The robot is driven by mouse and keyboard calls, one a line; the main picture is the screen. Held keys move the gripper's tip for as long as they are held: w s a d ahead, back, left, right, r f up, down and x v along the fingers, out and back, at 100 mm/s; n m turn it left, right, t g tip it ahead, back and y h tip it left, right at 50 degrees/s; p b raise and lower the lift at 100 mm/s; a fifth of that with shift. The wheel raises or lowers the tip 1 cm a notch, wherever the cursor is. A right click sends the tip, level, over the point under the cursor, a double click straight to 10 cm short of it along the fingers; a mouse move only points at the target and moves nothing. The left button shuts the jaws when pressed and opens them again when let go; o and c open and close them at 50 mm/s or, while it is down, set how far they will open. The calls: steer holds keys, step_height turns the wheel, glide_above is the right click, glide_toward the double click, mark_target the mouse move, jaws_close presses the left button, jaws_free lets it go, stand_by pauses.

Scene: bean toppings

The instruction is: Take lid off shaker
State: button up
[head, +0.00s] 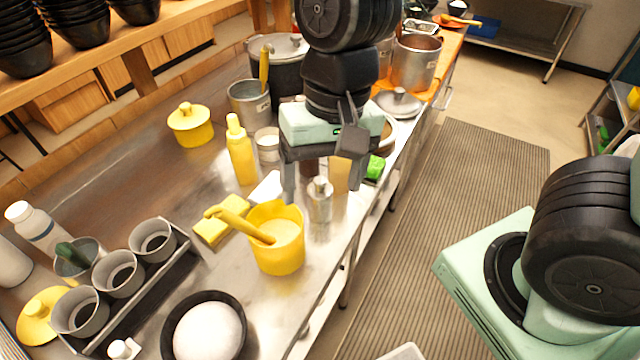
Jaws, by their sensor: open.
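A small silvery shaker (320,207) stands upright on the metal counter, just behind the yellow bucket. Its rounded lid (320,184) sits on top. My gripper (311,190) points down over the counter at the shaker, with its jaws apart. One finger shows left of the shaker, and the other shows near its upper right. I cannot tell from this one view whether the lid is between the fingers in depth. Nothing is held in the gripper.
A yellow bucket (277,262) with a ladle stands in front of the shaker. A yellow squeeze bottle (240,152) and yellow sponges (212,230) are to the left. A brown container and a green item (375,168) are close behind. The counter's right edge is near.

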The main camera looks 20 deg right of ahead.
steer(key=w+d+m+p, duration=0.1)
steer(key=w+d+m, duration=0.2)
steer(key=w+m, duration=0.5)
steer(key=m+t+p, duration=0.1)
steer(key=m, duration=0.9)
glide_toward(321, 180)
steer(key=f, duration=0.3)
steer(key=a+f+b, duration=0.1)
steer(key=f, duration=0.1)
steer(key=shift+w+f, duration=0.1)
steer(key=shift+f, duration=0.1)
steer(key=f, duration=0.5)
steer(key=shift+w+a+b, duration=0.1)
steer(key=shift+a+b, duration=0.15)
steer(key=shift+b, duration=0.1)
steer(key=c, duration=0.7)
